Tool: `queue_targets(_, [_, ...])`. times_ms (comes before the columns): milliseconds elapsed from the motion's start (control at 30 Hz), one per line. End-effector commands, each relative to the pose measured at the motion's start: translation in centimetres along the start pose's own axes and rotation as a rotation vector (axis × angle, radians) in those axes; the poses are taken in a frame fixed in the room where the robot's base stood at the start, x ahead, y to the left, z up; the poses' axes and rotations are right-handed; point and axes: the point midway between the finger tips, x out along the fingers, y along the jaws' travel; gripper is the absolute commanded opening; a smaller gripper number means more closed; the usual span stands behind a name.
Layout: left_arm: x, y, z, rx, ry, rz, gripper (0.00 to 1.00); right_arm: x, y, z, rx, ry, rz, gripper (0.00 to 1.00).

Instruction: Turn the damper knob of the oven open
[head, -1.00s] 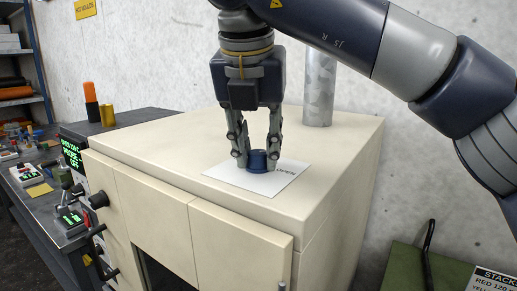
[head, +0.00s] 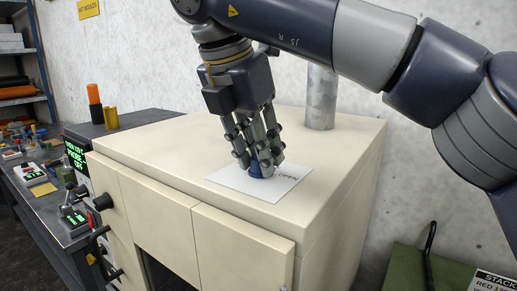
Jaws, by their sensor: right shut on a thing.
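The oven (head: 330,190) is a cream cabinet in the middle of the head view. A white label plate (head: 240,182) lies on its top, with the word OPEN readable at its right side. The blue damper knob (head: 256,170) stands on that plate, partly hidden by fingers. My right gripper (head: 262,165) points down from above and is shut on the knob, its wrist turned and tilted. Which way the knob points is hidden by the fingers. My left gripper is not in view.
A metal flue pipe (head: 320,97) rises from the oven top behind the gripper. An orange-and-black bottle (head: 94,104) and a yellow cylinder (head: 111,118) stand at the back left. A cluttered workbench (head: 50,205) runs along the left. A green box (head: 405,265) is at lower right.

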Motion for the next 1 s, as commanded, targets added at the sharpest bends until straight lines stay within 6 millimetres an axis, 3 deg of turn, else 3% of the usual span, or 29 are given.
queue_targets(267, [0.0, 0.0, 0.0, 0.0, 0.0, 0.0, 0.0, -0.1, 0.0, 0.0, 0.001, 0.0, 0.001, 0.04])
queue_targets(300, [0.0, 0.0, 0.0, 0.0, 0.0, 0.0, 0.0, 0.0, 0.0, 0.0, 0.001, 0.0, 0.001, 0.33])
queue_targets(367, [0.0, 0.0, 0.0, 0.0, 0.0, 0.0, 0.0, 0.0, 0.0, 0.0, 0.001, 0.0, 0.001, 0.46])
queue_targets(400, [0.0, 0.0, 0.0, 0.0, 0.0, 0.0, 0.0, 0.0, 0.0, 0.0, 0.0, 0.0, 0.001, 0.48])
queue_targets(767, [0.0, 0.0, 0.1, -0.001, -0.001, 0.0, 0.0, -0.3, 0.0, 0.0, 0.0, -0.001, 0.001, 0.48])
queue_targets(1000, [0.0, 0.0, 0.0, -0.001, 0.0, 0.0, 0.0, -3.6, 0.0, 0.0, 0.003, -0.005, 0.001, 0.48])
